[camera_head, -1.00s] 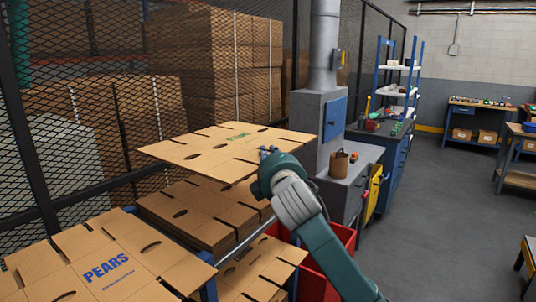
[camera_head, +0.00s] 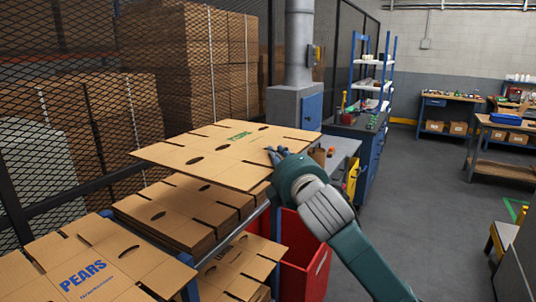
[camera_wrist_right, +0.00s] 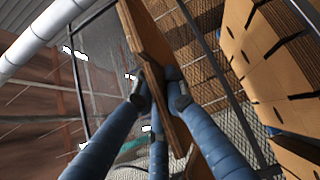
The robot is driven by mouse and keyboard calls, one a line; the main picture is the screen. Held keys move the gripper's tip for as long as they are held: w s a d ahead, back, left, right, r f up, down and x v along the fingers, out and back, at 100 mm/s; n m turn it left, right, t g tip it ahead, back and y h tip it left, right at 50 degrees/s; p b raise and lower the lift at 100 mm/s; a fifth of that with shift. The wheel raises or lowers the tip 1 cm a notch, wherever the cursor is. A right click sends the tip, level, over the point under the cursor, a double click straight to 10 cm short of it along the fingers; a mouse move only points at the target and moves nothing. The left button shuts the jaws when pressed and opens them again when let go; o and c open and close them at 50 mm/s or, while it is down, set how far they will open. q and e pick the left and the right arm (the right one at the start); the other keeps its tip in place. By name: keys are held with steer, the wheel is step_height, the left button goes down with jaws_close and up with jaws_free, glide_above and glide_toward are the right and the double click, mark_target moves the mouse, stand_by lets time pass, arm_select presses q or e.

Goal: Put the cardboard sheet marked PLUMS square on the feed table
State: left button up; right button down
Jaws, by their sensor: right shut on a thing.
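A flat cardboard sheet (camera_head: 218,157) with green print, too small to read for sure, is held up level in the head view. My right gripper (camera_head: 276,157) is shut on the near right edge of this sheet. The right wrist view shows the gripper's fingers (camera_wrist_right: 160,88) on both sides of the sheet's edge (camera_wrist_right: 152,60). The sheet is above a stack of plain sheets (camera_head: 185,205) and apart from it. My left gripper is not in view, and I cannot make out the feed table.
A stack with a sheet marked PEARS (camera_head: 80,272) is at the lower left. More sheets (camera_head: 238,268) lie on a lower level at front centre. A red bin (camera_head: 305,262) stands right of them. A wire fence runs behind; open floor (camera_head: 430,200) is at right.

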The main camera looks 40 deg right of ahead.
steer(key=s+d+r+b, duration=0.1)
steer(key=s+d, duration=0.2)
steer(key=s, duration=0.6)
steer(key=shift+d+r, duration=0.35)
stand_by(0.7)
